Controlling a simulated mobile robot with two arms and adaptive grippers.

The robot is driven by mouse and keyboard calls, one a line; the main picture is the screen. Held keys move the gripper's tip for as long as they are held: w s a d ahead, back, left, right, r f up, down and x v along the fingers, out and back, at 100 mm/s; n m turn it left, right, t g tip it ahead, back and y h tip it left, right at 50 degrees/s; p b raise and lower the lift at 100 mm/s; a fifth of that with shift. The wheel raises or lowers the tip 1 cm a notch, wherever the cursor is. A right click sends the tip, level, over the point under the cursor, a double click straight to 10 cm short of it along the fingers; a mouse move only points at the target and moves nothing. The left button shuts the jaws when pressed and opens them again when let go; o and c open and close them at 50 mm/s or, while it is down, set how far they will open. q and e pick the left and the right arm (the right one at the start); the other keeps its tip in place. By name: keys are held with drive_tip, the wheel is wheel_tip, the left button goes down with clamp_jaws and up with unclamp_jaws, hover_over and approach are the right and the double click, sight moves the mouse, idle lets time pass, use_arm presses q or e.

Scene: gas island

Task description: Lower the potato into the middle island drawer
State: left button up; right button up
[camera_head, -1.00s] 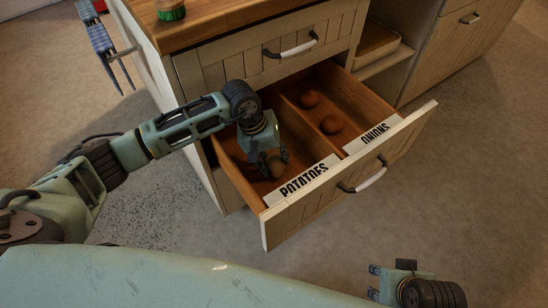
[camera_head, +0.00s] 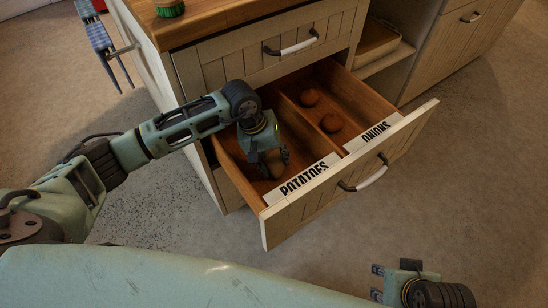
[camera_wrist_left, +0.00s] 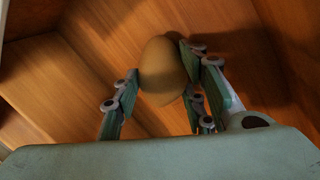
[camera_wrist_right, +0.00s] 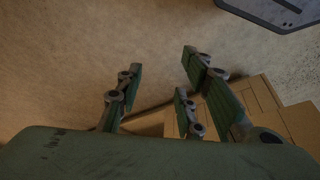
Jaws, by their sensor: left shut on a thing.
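The middle island drawer (camera_head: 298,207) is pulled open, with a POTATOES label at its left part and an ONIONS label at its right part. A divider runs between the two parts. My left gripper (camera_head: 273,163) is inside the left, POTATOES compartment, shut on a brown potato (camera_wrist_left: 163,68). In the left wrist view the potato is between the fingers, over the wooden drawer floor; whether it touches the floor I cannot tell. In the head view the gripper partly hides it. My right gripper (camera_head: 377,282) is open and empty, low at the front right, away from the drawer.
The closed upper drawer (camera_head: 270,58) and wooden worktop with a green brush (camera_head: 170,8) are above. A blue striped cloth (camera_head: 100,38) hangs at the left side. Open floor lies right of the drawer.

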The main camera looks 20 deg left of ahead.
use_arm(q)
drive_tip(key=shift+f+b, duration=0.3)
use_arm(e)
drive_tip(key=shift+s+r, duration=0.25)
drive_tip(key=shift+r, duration=0.45)
idle(0.4)
use_arm(q)
drive_tip(key=o, duration=1.3)
